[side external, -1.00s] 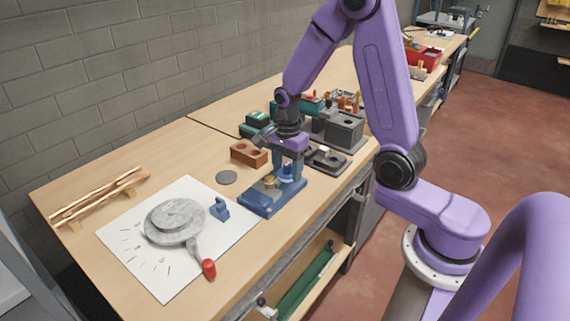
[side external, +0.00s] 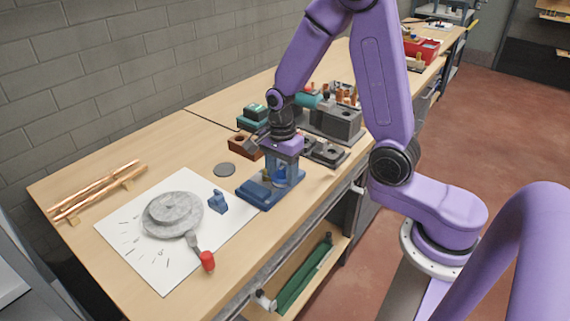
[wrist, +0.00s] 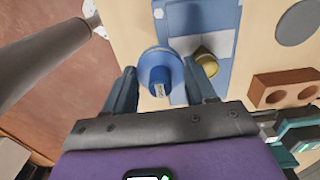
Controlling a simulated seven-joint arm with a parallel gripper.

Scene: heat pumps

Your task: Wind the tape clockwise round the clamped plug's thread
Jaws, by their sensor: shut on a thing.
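The blue tape spool (wrist: 158,68) is between my gripper's fingers in the wrist view, with a pale strip on its face. It also shows in the side view (side external: 280,175). My gripper (side external: 281,168) is shut on the spool, over the blue clamp. The brass plug (wrist: 207,63) is held in the blue clamp (wrist: 222,22), just right of the spool in the wrist view. In the side view the plug (side external: 266,176) is small and partly hidden beside the spool. I cannot tell whether tape touches the plug's thread.
A brown block with holes (side external: 244,146) and a grey disc (side external: 224,170) lie behind the clamp (side external: 250,196). A white sheet with a round grey dial (side external: 172,216) and red-tipped handle is at left. Dark grey blocks (side external: 335,123) stand at the back right.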

